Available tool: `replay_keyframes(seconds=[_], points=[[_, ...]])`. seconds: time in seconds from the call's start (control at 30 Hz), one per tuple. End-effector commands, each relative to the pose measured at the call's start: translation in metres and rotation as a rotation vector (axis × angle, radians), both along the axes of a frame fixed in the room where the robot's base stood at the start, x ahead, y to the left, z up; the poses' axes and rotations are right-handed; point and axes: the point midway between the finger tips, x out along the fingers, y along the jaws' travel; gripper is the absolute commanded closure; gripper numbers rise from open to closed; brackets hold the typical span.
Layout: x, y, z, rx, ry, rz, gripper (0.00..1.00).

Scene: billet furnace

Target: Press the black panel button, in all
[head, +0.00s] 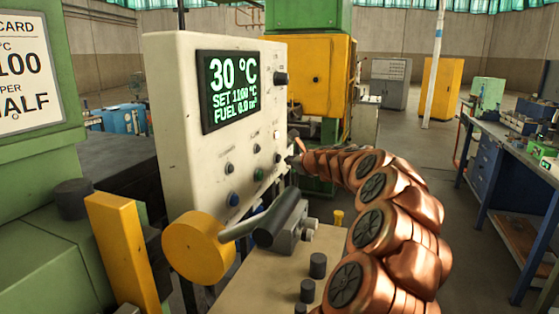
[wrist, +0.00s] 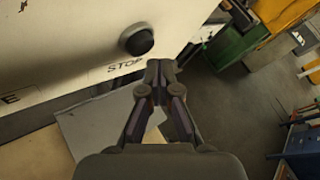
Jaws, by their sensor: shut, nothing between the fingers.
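The black button (wrist: 137,39) is a round cap on the white control panel, with the word STOP printed below it in the wrist view. In the head view a small dark button (head: 278,157) sits at the lower right of the panel (head: 180,120), close to my gripper (head: 294,160). My gripper is shut and empty. In the wrist view its fingertips (wrist: 160,70) are below and to the right of the black button, beside the panel's edge. I cannot tell from these views whether the tips touch the panel; they are not over the button.
A yellow-ended lever (head: 199,247) and a box with dark knobs stand below.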

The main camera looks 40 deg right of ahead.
Motion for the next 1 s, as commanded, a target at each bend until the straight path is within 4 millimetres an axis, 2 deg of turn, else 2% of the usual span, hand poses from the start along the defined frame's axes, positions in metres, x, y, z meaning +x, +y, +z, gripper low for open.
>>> replay_keyframes(seconds=[1.0], points=[[0.009,0.0041,0.0004,0.0,0.0,0.0,1.0]])
